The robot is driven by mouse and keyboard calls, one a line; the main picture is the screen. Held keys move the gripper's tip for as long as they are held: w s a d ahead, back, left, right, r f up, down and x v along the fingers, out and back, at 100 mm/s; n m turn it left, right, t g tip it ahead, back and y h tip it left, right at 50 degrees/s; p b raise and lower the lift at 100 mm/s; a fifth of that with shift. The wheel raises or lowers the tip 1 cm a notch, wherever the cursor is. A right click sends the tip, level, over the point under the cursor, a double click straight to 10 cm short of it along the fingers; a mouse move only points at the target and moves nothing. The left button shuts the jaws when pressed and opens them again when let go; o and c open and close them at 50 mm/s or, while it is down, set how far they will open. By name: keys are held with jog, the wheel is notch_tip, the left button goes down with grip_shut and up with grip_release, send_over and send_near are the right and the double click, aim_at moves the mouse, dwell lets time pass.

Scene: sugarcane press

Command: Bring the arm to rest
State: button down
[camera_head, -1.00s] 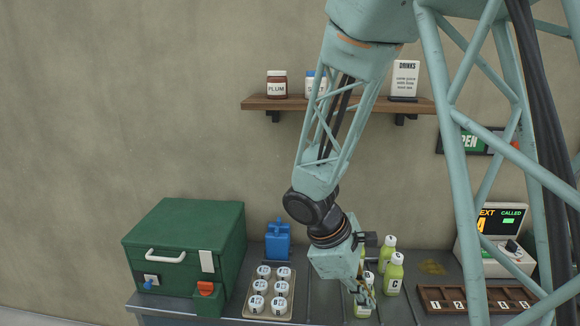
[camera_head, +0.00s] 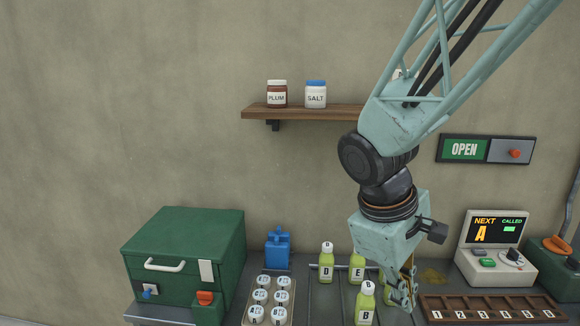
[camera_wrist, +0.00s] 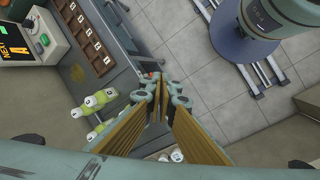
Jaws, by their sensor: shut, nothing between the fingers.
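My arm reaches in from the upper right in the head view. My gripper (camera_head: 406,296) points down over the counter's front right part, close to the green bottles. In the wrist view my gripper (camera_wrist: 163,88) has its fingertips together with nothing between them. Another green bottle is partly hidden behind the gripper. I cannot tell from the head view how far the fingers are above the counter.
The green box (camera_head: 185,262) and a tray of white-capped cups (camera_head: 290,312) are at left. The numbered wooden rack (camera_head: 492,308) and the display unit (camera_head: 494,250) are at right. A shelf (camera_head: 305,112) holds plum (camera_head: 277,95) and salt (camera_head: 316,96) jars. The wall's left side is clear.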

jog(key=s+r+m+t+y, duration=0.1)
jog(key=s+r+m, duration=0.3)
jog(key=s, duration=0.6)
jog(key=s+a+r+m+t+y, duration=0.1)
jog(key=s+r+m, duration=0.3)
jog(key=s+r, duration=0.4)
jog(key=shift+s+a+r+t+y, duration=0.25)
jog(key=shift+s+t+y, duration=0.25)
jog(key=shift+s+y, duration=0.35)
jog(key=shift+a, duration=0.15)
